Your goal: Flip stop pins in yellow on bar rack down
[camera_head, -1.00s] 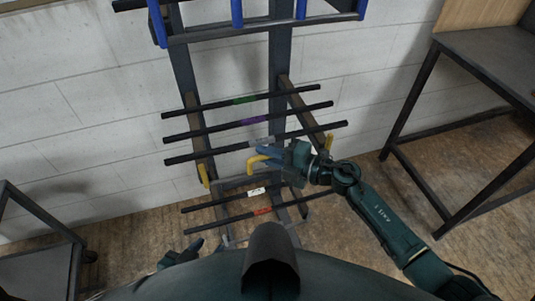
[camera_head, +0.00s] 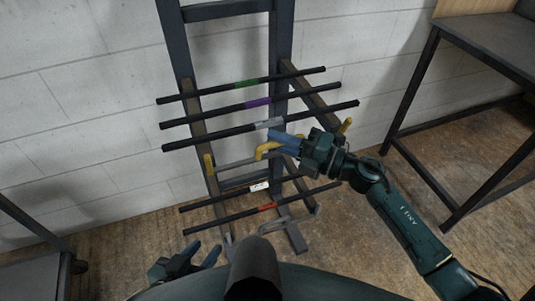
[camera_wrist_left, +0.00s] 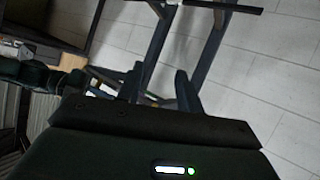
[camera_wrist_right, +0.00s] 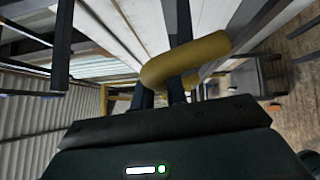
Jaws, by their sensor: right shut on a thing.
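The dark bar rack (camera_head: 282,110) stands against the wall with two arms reaching forward. My right gripper (camera_head: 285,141) is shut on a curved yellow piece (camera_head: 264,149), which sits between the two arms. In the right wrist view this piece (camera_wrist_right: 187,60) crosses the fingertips. Whether it joins the rack is unclear. My left gripper (camera_head: 192,258) is open and empty, low in front of the rack; its fingers (camera_wrist_left: 165,95) stand apart in the left wrist view.
Black bars with green (camera_head: 246,83), purple (camera_head: 258,103) and grey (camera_head: 269,124) bands lie across the arms. Bars with white (camera_head: 259,187) and red (camera_head: 266,208) bands lie lower. A metal table (camera_head: 475,60) stands right; another surface (camera_head: 30,275) lies left.

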